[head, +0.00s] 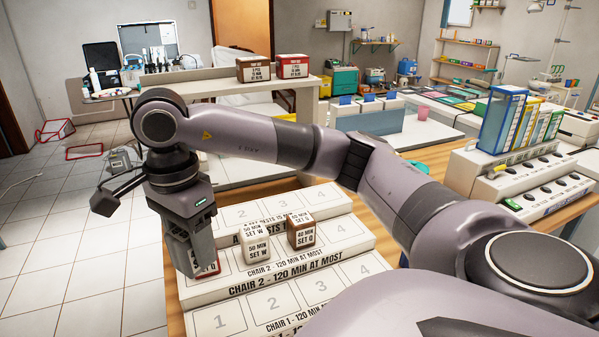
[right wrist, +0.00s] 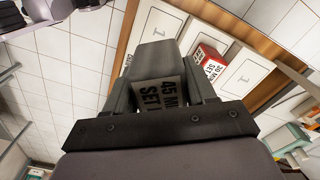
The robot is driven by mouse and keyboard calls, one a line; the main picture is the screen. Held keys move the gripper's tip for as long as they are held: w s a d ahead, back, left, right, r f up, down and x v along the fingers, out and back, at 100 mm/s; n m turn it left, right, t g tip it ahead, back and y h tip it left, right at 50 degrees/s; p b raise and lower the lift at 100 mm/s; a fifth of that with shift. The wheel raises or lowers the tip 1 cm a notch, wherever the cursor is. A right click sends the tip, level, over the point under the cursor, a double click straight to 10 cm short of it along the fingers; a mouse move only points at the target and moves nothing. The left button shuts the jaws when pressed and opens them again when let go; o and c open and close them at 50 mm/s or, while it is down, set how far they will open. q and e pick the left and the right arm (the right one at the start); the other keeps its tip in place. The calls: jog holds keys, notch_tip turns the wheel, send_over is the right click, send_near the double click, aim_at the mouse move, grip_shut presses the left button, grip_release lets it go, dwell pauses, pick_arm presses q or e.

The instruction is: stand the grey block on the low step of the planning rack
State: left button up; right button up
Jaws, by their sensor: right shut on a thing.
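The planning rack (head: 240,285) is a pale stepped rack. Its low step, with numbered places, is above the "CHAIR 1" lettering and looks empty where it shows. My right gripper (head: 196,262) points down at the rack's left end. It is shut on the grey block (right wrist: 161,94), whose label reads "45 MIN SET" in the right wrist view. In the head view I cannot separate the block from the fingers. The right wrist view shows numbered places and a red block beside the held block. My left gripper is not in view.
A white block (head: 256,246) and a brown block (head: 301,233) stand on the middle step. The red block (right wrist: 209,60) stands near a place marked 1, mostly hidden by my gripper in the head view. Binders (head: 505,118) stand on the right. Tiled floor lies left of the rack.

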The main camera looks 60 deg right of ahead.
jog(key=r+m, duration=0.1)
jog(key=m, duration=0.1)
jog(key=r+m, duration=0.1)
jog(key=m, duration=0.1)
jog(key=d+r+m, duration=0.1)
jog(key=m, duration=0.1)
jog(key=shift+s+d+r+m, duration=0.1)
jog(key=shift+s+r+m, duration=0.2)
jog(key=shift+r, duration=0.05)
jog(key=b, duration=0.2)
send_over(220, 322)
notch_tip(220, 322, down, 15)
jog(key=shift+f, duration=2.5)
jog(key=shift+f+b, duration=0.15)
jog(key=shift+b, duration=0.15)
jog(key=o, duration=0.8)
jog(key=shift+r, duration=0.25)
notch_tip(220, 322, up, 12)
jog(key=shift+f+p, duration=0.1)
jog(key=shift+p, duration=0.3)
